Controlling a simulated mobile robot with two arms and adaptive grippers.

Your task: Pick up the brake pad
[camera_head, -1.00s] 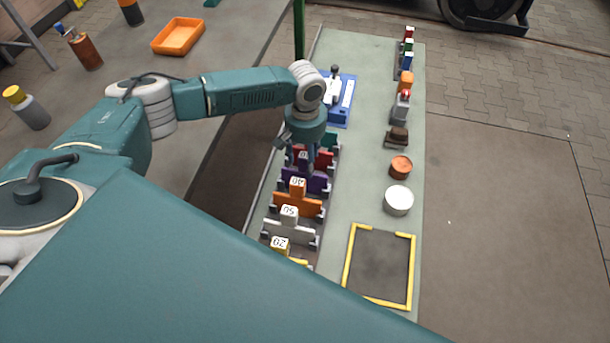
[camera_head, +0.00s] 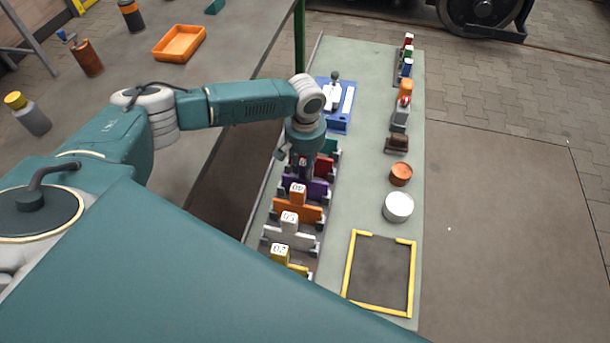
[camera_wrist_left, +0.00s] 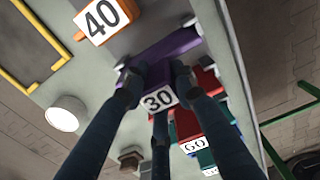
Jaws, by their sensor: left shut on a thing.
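Several coloured brake pads with number tags stand in a row along the left side of the bench. My left gripper (camera_head: 304,172) points down at the row and is shut on the purple pad (camera_head: 319,188), tagged 30. In the left wrist view the purple pad (camera_wrist_left: 168,50) is upright, with its tag between my fingers (camera_wrist_left: 155,84). Grey holders show at its ends; I cannot tell whether it is clear of them. The orange pad (camera_head: 309,213), tagged 40, is on the near side, and the red pad (camera_head: 325,165) is on the far side. My right gripper is not in view.
White (camera_head: 302,239) and yellow (camera_head: 297,267) pads stand nearer. A blue fixture (camera_head: 339,122) is beyond the row. A white cylinder (camera_head: 398,207) and an orange-brown cylinder (camera_head: 401,175) stand to the right. The yellow-framed dark area (camera_head: 380,271) is empty.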

